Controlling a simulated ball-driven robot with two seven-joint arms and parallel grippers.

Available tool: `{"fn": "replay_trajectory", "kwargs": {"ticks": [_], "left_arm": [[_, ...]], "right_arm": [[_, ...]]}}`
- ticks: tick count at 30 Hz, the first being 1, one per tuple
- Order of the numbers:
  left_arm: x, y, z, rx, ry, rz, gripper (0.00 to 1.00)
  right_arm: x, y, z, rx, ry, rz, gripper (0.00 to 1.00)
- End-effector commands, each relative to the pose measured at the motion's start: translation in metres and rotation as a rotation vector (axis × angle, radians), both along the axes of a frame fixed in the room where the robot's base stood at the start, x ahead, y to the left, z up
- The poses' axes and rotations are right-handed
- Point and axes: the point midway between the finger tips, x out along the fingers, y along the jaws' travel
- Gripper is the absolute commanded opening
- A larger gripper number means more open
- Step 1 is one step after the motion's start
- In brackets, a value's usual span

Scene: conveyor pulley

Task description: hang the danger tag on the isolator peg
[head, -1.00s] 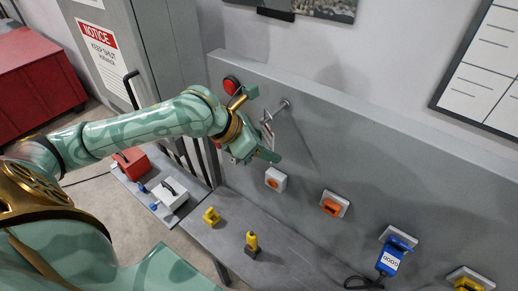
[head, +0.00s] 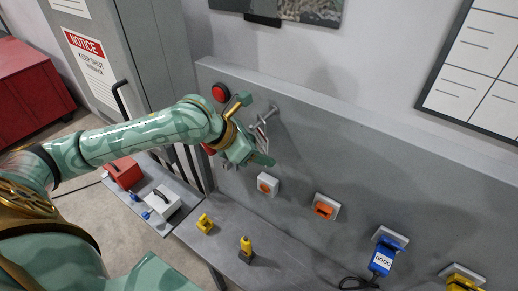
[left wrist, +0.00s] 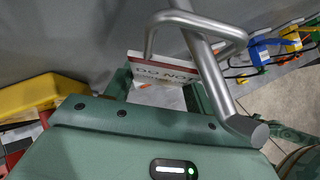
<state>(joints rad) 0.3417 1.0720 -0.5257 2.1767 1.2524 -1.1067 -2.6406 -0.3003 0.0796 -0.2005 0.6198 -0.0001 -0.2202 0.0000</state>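The isolator peg (head: 267,114) is a grey metal rod standing out from the grey panel. In the left wrist view the peg (left wrist: 215,85) runs close past the gripper, its free end near the palm. My left gripper (head: 254,130) is just left of and below the peg. Its fingers (left wrist: 157,88) are spread to the width of the danger tag (left wrist: 165,68), a white and red plate lettered "DO NOT", and seem shut on its side edges. A grey metal loop (left wrist: 150,36) crosses the peg; I cannot tell whether it encircles it. My right gripper is out of view.
The panel carries a red button (head: 220,92), a white-and-orange switch (head: 267,184), another orange switch (head: 326,207) and a blue device (head: 385,252). Yellow items (head: 205,223) stand on the ledge below. A grey cabinet (head: 150,40) stands at left.

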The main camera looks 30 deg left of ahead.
Motion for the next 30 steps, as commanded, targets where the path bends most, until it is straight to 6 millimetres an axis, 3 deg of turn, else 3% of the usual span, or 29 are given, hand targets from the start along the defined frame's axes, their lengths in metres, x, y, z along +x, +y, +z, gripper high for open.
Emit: {"fn": "replay_trajectory", "kwargs": {"ticks": [1, 3, 14, 30], "left_arm": [[0.000, 0.000, 0.000, 0.000, 0.000, 0.000, 0.68], [0.000, 0.000, 0.000, 0.000, 0.000, 0.000, 0.79], [-0.004, 0.003, 0.005, 0.002, -0.002, 0.000, 0.79], [-0.061, 0.045, 0.073, 0.009, 0.002, 0.001, 0.79]], "right_arm": [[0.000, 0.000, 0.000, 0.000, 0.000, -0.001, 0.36], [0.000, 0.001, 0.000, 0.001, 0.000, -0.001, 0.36], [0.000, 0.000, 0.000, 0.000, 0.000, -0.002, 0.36], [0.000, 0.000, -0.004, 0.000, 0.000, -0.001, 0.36]]}}
